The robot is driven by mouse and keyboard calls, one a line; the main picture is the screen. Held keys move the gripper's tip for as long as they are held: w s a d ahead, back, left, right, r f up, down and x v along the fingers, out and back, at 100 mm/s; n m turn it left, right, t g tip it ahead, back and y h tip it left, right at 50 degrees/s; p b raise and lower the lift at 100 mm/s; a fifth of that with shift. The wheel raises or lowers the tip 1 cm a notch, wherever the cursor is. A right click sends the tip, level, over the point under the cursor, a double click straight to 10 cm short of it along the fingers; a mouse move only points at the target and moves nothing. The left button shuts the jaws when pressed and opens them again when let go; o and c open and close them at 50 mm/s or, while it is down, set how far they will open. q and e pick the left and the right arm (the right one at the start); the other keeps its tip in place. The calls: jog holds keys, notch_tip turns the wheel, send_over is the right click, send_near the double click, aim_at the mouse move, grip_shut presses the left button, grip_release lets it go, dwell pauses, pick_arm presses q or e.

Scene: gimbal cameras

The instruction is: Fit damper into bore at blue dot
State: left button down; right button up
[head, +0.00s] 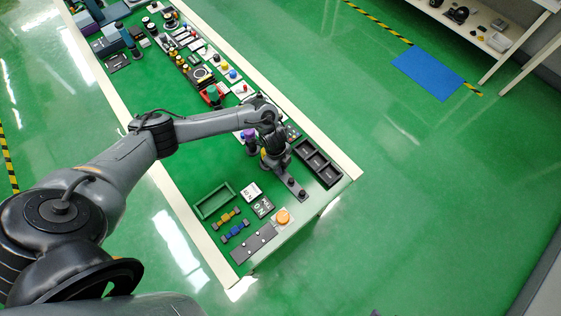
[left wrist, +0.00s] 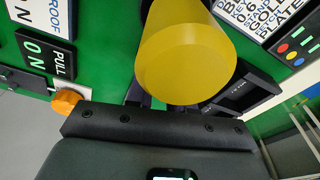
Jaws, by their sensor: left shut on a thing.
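In the left wrist view a large yellow cylinder (left wrist: 185,65), which looks like the damper, is held at my left gripper, its flat round end facing the camera. In the head view my left gripper (head: 271,160) is over the near end of the green workbench, with only a little yellow showing beside it. It is shut on this cylinder; the fingers are mostly hidden behind it. A small panel with red, yellow and blue dots (left wrist: 297,56) is at the right of the left wrist view. I cannot make out a bore. My right gripper is not in view.
A black compartment tray (head: 318,163) lies right of the gripper. A green open tray (head: 213,201), lettered plates (head: 262,207), an orange knob (head: 283,217) and a dark plate (head: 254,243) lie nearer. A purple piece (head: 249,134) stands close behind. Several parts crowd the far bench.

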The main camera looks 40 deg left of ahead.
pick_arm(q)
jog(key=shift+f, duration=0.2)
jog(key=c, duration=0.9)
grip_release()
jog(key=shift+r, duration=0.1)
notch_tip(320, 180, up, 11)
jog(key=a+p, duration=0.1)
jog(key=shift+a+f, duration=0.2)
jog(key=shift+a, duration=0.1)
jog(key=shift+s, duration=0.1)
